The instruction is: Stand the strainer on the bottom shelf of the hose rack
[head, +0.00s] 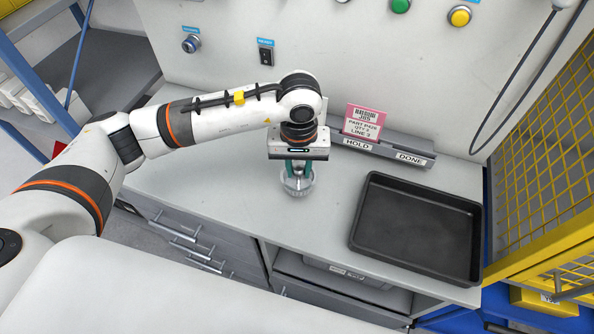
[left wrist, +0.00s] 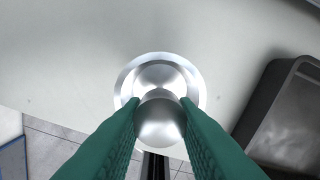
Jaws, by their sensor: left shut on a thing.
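A shiny metal round piece with a knob on top, which I take to be the strainer (head: 298,187), is upright at the middle of the bench near its front edge. My left gripper (head: 297,168) points down over it, its green fingers shut on the knob. In the left wrist view, the fingers (left wrist: 159,103) press both sides of the knob, and the wide round base of the strainer (left wrist: 158,72) shows beyond. I cannot tell whether the base touches the bench. A blue-framed rack (head: 30,55) with grey shelves stands at the far left; I cannot tell whether it is the hose rack.
A black tray (head: 366,215) lies on the bench at the right. Behind it is a grey holder (head: 385,149) marked HOLD and DONE, with a pink-edged card (head: 363,121). A yellow mesh panel (head: 540,150) bounds the right side. The bench top (head: 220,185) left of the strainer is clear.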

